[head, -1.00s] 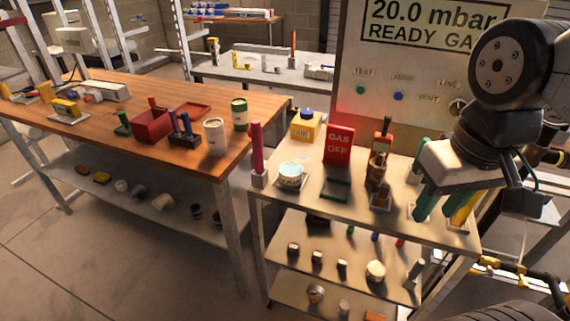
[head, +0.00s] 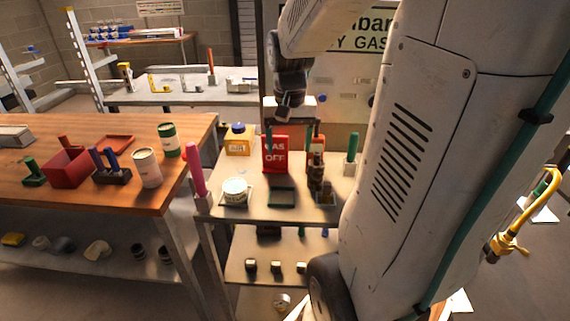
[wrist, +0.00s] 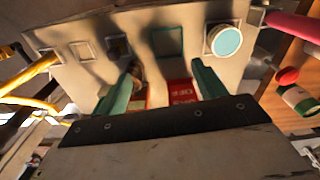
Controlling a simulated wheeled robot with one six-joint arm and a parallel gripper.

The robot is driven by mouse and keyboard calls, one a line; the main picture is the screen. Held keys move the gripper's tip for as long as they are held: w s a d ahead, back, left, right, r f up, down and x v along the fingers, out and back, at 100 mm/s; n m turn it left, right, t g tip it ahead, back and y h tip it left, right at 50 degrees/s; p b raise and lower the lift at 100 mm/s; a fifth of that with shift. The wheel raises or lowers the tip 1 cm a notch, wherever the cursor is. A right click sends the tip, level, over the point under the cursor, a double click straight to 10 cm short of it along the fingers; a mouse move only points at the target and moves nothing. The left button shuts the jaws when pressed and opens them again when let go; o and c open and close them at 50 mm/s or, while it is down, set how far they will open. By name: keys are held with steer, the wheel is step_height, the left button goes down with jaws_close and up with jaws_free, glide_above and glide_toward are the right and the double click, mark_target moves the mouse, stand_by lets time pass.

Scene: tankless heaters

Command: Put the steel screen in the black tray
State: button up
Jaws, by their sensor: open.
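My gripper (head: 290,143) is above the upper cart shelf, its green fingers pointing down and apart, near the top of the red GAS OFF sign (head: 275,155). In the wrist view my gripper (wrist: 163,70) is open, with the red sign (wrist: 182,92) showing between and beyond the fingers. A small dark, flat, square tray (head: 281,198) lies in front of the sign; it also shows in the wrist view (wrist: 168,42) and looks empty. I cannot pick out the steel screen with certainty.
A round white tub with a pale blue top (head: 235,191) stands left of the dark tray. A yellow box (head: 239,139), a pink stick (head: 197,172) and dark bottles (head: 316,172) crowd the shelf. A wooden bench (head: 100,195) is at left. My arm hides the cart's right side.

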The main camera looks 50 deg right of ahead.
mark_target(317, 153)
steer(key=d+f+m, duration=0.1)
steer(key=d+f, duration=0.1)
steer(key=d, duration=0.1)
steer(key=d+f+m, duration=0.1)
steer(key=d+f, duration=0.1)
steer(key=d, duration=0.2)
steer(key=d+f+m, duration=0.1)
steer(key=d+f, duration=0.1)
steer(key=d, duration=0.2)
steer(key=shift+d+m, duration=0.25)
steer(key=shift+m, duration=0.05)
step_height(317, 153, down, 8)
steer(key=shift+d, duration=0.1)
steer(key=c, duration=1.2)
